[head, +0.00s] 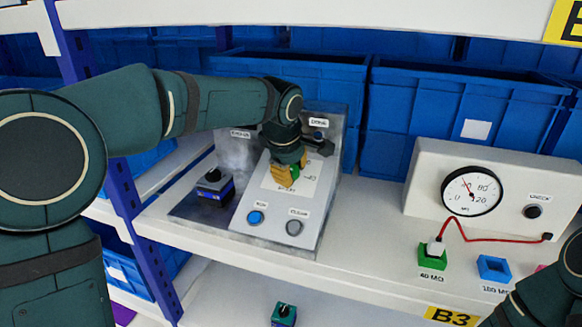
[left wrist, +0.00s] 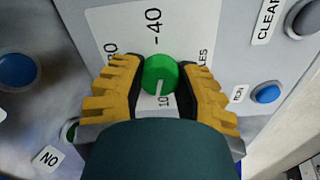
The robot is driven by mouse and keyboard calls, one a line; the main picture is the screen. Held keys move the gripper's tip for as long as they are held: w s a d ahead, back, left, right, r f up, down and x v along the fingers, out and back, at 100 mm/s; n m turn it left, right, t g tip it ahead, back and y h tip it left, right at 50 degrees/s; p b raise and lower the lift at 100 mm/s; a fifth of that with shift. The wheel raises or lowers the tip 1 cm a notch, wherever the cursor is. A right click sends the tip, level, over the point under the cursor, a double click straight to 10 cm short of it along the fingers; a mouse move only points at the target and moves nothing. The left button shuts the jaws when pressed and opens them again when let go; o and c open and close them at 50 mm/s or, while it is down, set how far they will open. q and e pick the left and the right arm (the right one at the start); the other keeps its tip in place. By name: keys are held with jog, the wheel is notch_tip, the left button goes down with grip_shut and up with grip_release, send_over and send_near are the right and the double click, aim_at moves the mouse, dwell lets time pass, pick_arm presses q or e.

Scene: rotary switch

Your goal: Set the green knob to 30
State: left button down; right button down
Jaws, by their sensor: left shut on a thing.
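The green knob (left wrist: 160,74) sits between the two yellow fingers of my left gripper (left wrist: 160,85) in the left wrist view. The gripper is shut on it from both sides. A white line on the knob's face points down in that view, toward a mark that reads 10, partly hidden by the gripper. A 40 mark (left wrist: 151,20) is above the knob, and another number at the left is partly covered. In the head view my left gripper (head: 286,175) is over the sloped panel (head: 262,215) and hides the knob. My right gripper is out of view.
The panel has a blue button (head: 256,217) and a grey button (head: 294,227) below the dial. A black-knobbed box (head: 212,186) stands at its left. A gauge box (head: 471,190), a green socket block (head: 432,256) and a blue block (head: 493,267) are at the right.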

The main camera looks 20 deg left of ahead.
pick_arm(q)
jog(key=m+p, duration=0.1)
jog(key=m, duration=0.4)
jog(key=shift+m+p, duration=0.3)
jog(key=shift+p, duration=0.1)
jog(key=m+p, duration=0.1)
jog(key=m, duration=0.3)
jog(key=m+p, duration=0.2)
jog(key=m, duration=0.3)
jog(key=shift+m, duration=0.4)
jog(key=m+p, duration=0.2)
jog(key=m, duration=0.3)
jog(key=shift+f+m, duration=0.1)
jog(key=shift+m, duration=0.2)
jog(key=c, duration=0.6)
grip_release()
jog(key=shift+o, duration=0.2)
jog(key=shift+r, duration=0.2)
